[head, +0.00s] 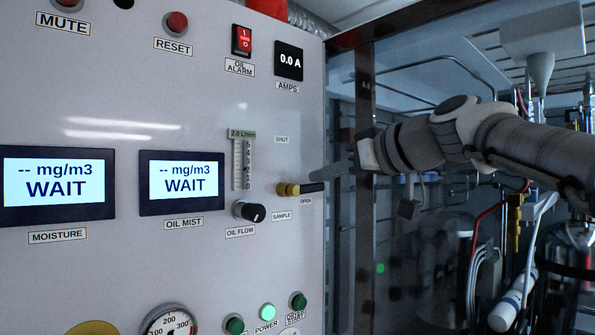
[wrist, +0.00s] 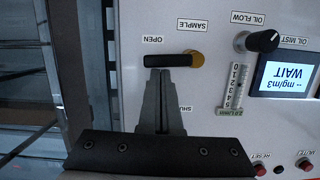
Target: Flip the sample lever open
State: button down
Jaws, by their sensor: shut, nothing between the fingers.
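The sample lever (head: 312,187) has a brass hub (head: 287,189) and a black handle lying horizontally, pointing right in the head view, just above the OPEN label (head: 306,202). In the wrist view, which is upside down, the handle (wrist: 168,61) points left beside the OPEN label (wrist: 153,39). My gripper (head: 314,174) is shut and empty. Its fingertips are just above the handle in the head view. In the wrist view the fingertips (wrist: 166,72) meet the handle's edge; I cannot tell whether they touch it. The SHUT label (head: 282,139) sits higher on the panel.
The oil flow knob (head: 249,211) and the flow scale (head: 242,163) are left of the lever. Two displays (head: 187,182) reading WAIT are further left. Buttons (head: 267,311) line the panel below. Pipes and cables (head: 515,220) fill the space right of the panel.

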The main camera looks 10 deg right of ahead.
dwell(0.5)
jog(key=b+v, duration=0.1)
jog(key=v, duration=1.6)
jog(key=shift+s, duration=0.2)
